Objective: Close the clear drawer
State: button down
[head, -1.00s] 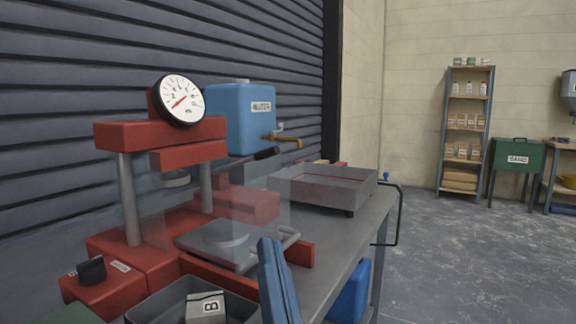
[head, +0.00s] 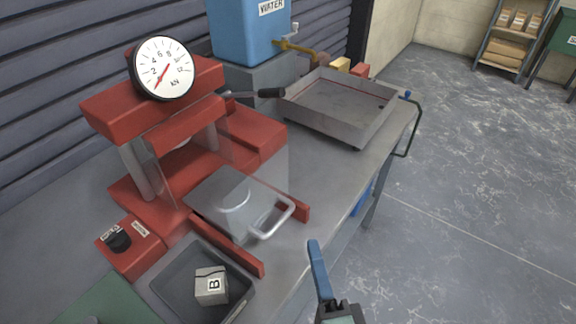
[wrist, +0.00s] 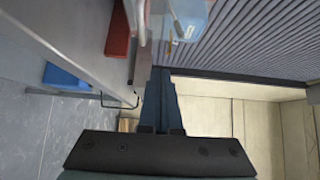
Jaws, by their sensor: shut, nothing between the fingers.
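The clear drawer (head: 222,187) has see-through panels and a grey metal plate. It sits between two red rails in front of the red press (head: 185,130), and it sticks out toward the front of the bench. Its pale looped handle (head: 285,218) is at its front right. My gripper (head: 314,246) is shut and empty, off the bench's front edge, to the right of and below the handle, apart from it. In the wrist view my gripper's fingers (wrist: 163,85) are together. The drawer is hard to make out there.
A grey bin (head: 165,285) holding a block marked B (head: 211,285) stands left of the handle. A grey metal tray (head: 340,135) sits on the bench at the back right. A blue water tank (head: 245,35) stands behind. Open floor (head: 460,200) lies to the right.

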jog(key=p, duration=0.3)
send_near(281, 181)
jog(key=w+d, duration=0.2)
jog(key=w, duration=0.1)
jog(key=shift+w+a+r, duration=0.1)
jog(key=shift+w+a, duration=0.85)
jog(key=shift+w+a+p, duration=0.4)
jog(key=shift+a, duration=0.15)
